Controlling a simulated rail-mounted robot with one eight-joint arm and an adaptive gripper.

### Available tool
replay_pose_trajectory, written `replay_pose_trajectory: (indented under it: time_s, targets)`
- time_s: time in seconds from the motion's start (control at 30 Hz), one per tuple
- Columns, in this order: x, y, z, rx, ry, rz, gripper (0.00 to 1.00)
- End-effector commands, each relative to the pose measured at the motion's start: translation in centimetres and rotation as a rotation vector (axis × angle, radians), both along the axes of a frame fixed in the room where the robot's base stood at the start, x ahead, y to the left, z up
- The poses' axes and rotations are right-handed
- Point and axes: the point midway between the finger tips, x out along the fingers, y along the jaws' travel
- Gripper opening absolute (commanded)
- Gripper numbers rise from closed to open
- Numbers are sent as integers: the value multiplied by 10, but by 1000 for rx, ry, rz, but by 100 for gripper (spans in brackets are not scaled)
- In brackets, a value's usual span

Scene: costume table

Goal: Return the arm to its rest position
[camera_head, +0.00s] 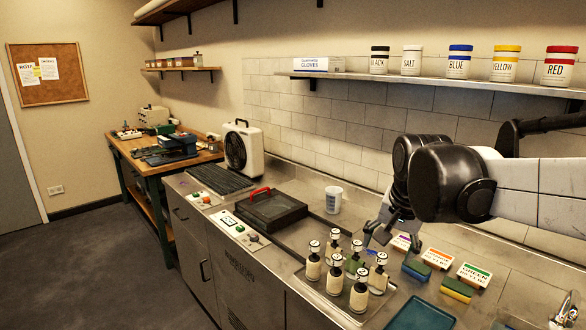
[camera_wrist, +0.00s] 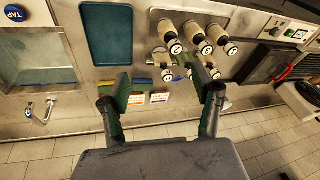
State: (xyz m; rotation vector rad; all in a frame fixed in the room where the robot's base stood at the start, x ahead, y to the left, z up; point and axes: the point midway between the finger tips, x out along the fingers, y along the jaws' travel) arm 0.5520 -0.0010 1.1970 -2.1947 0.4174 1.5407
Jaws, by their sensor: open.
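My gripper (camera_head: 384,232) hangs from my arm at the right of the head view, above the back of the counter, behind and right of several pump-top bottles (camera_head: 335,274). In the wrist view my gripper (camera_wrist: 162,82) shows two dark fingers spread apart with nothing held between them. Beyond the fingertips are the bottles (camera_wrist: 217,34) and two small label cards (camera_wrist: 137,100). Whether the fingers touch anything below is hard to tell.
A blue tray (camera_head: 421,314) lies at the front. Sponges (camera_head: 457,290) stand by the cards at right. A white cup (camera_head: 333,199) and a red-handled dark box (camera_head: 271,209) are further left. A shelf (camera_head: 440,82) with labelled jars runs along the wall above. A sink (camera_wrist: 35,55) shows in the wrist view.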

Motion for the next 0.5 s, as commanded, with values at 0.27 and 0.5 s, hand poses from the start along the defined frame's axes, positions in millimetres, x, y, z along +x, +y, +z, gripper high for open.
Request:
replay_pose_trajectory:
  time_s: [0.27, 0.5]
  targets:
    - [-73, 0, -17, -70, -95, 169, 61]
    - [-130, 0, -44, -143, -177, 310, 61]
